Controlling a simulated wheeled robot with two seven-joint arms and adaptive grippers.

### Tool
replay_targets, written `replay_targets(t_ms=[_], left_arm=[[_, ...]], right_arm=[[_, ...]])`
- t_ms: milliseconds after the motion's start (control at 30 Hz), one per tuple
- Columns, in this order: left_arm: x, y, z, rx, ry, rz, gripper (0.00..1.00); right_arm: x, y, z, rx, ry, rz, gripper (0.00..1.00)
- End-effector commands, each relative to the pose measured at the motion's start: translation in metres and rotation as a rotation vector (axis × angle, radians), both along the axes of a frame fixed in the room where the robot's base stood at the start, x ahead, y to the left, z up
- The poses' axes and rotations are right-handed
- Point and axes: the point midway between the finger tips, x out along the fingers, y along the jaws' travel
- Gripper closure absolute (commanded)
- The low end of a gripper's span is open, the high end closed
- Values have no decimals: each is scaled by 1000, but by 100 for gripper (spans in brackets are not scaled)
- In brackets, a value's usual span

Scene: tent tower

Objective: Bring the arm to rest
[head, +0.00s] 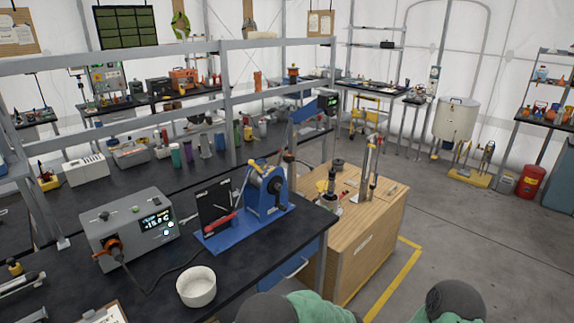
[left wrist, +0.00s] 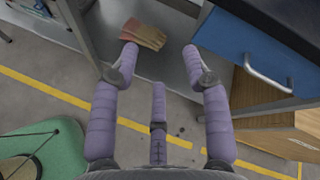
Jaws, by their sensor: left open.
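My left gripper (left wrist: 160,62) shows in the left wrist view with its purple-padded fingers spread apart. Nothing is between them. It points down past the front of a bench, over the grey floor and a low grey shelf. A blue drawer (left wrist: 253,52) with a metal handle is to its right. In the head view neither gripper shows; only rounded grey and green parts of my arms (head: 318,305) are at the bottom edge. My right gripper is in no view.
The dark bench (head: 280,240) holds a grey device (head: 130,230) with a display, a blue cranked machine (head: 266,192) and a white bowl (head: 196,288). A wooden cabinet (head: 372,240) stands to the right. A tan-red folded item (left wrist: 143,35) lies on the low shelf.

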Motion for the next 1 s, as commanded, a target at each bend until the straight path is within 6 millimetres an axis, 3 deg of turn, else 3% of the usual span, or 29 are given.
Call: replay_targets(t_ms=[167, 300, 400, 500, 700, 867, 1000], left_arm=[[-40, 35, -68, -168, 206, 91, 53], [-102, 57, -131, -396, 399, 232, 53], [-152, 61, -164, -588, 502, 364, 53], [-196, 57, -185, -780, 558, 512, 53], [-256, 40, -199, -1140, 523, 848, 53], [-275, 40, -199, -1359, 353, 1128, 53], [-281, 56, -197, -1460, 150, 1327, 53]], right_arm=[[0, 0, 0, 0, 0, 0, 53], [0, 0, 0, 0, 0, 0, 53], [0, 0, 0, 0, 0, 0, 53], [0, 0, 0, 0, 0, 0, 53], [0, 0, 0, 0, 0, 0, 53], [0, 0, 0, 0, 0, 0, 53], [0, 0, 0, 0, 0, 0, 53]])
